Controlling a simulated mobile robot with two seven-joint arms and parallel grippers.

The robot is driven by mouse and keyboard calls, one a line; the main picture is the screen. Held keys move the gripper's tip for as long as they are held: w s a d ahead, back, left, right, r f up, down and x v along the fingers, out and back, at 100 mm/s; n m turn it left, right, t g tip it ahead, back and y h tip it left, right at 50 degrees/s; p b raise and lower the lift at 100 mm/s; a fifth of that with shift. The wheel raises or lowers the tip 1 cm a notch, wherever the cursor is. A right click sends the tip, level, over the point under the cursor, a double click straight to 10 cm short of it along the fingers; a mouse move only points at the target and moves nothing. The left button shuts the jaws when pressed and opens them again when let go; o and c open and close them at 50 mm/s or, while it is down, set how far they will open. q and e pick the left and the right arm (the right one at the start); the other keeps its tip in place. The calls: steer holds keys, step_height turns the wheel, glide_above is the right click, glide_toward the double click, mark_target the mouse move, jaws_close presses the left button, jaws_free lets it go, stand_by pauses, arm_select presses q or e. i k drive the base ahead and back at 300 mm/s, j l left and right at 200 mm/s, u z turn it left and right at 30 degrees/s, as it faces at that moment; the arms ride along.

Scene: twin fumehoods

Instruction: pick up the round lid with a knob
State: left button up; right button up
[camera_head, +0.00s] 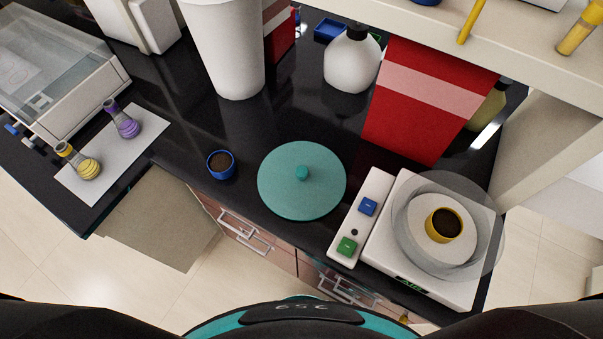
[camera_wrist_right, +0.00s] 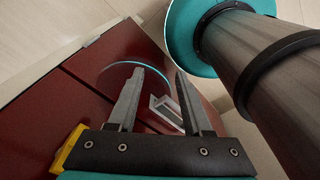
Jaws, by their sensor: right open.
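The round teal lid (camera_head: 285,195) with a small knob (camera_head: 302,173) on top lies flat on the black worktop, near its front edge, in the head view. No gripper is near it in that view. My right gripper (camera_wrist_right: 157,80) shows in the right wrist view with its two fingers apart and nothing between them. It is in front of dark red drawer fronts (camera_wrist_right: 75,60), below the worktop. My left gripper is in neither view.
A blue cup (camera_head: 221,164) of brown powder stands left of the lid. A switch box (camera_head: 360,218) and a balance (camera_head: 405,272) holding a yellow cup (camera_head: 443,225) stand right. A red box (camera_head: 425,100), white bottle (camera_head: 352,60) and white container (camera_head: 228,50) stand behind.

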mark_target(296, 181)
steer(key=z, duration=1.4)
steer(key=k+j+u, duration=0.1)
steer(key=u, duration=0.35)
steer(key=j+u, duration=0.45)
steer(key=l, duration=0.1)
